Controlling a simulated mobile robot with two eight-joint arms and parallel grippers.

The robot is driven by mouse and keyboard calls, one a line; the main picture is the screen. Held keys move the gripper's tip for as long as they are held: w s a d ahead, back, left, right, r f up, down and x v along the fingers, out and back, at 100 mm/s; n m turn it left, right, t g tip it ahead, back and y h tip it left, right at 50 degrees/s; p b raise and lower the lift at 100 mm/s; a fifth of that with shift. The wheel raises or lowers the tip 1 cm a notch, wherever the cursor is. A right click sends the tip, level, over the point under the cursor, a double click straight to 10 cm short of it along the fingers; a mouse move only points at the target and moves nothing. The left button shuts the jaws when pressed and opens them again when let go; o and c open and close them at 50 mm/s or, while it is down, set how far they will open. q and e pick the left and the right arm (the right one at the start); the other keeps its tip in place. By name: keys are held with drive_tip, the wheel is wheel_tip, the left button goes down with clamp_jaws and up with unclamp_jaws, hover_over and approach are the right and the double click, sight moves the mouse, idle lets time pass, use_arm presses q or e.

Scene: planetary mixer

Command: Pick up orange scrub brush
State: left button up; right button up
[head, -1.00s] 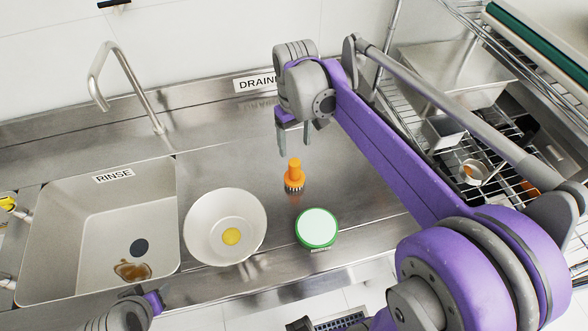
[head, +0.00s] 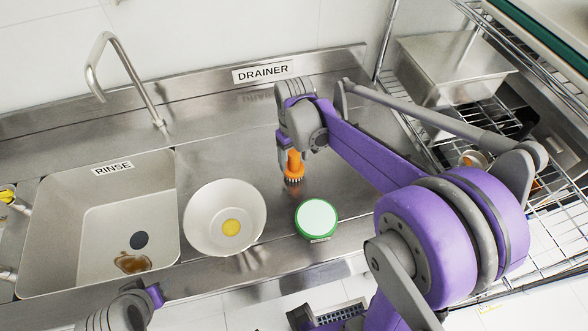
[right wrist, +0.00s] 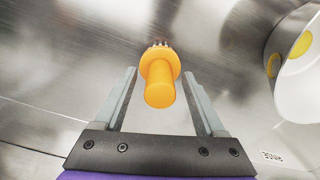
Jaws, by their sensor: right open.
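The orange scrub brush (head: 294,166) stands upright on the steel drainer surface, bristles down, handle up. In the right wrist view the brush (right wrist: 160,82) shows its handle end toward the camera, beyond and between the two fingers. My right gripper (head: 288,152) is directly over the brush in the head view, and its fingers partly hide the handle. In the right wrist view my right gripper (right wrist: 164,90) is open, with a gap on each side of the handle. Part of my left arm shows at the lower left in the head view, but its fingers are not seen.
A white bowl (head: 200,237) with a yellow spot inside stands left of the brush. A green-rimmed round container (head: 317,219) is in front of it. The rinse sink (head: 90,215) with a brown stain is at left. A wire rack (head: 560,215) stands at right.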

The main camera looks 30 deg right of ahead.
clamp_jaws()
drive_tip(key=shift+r, duration=0.15)
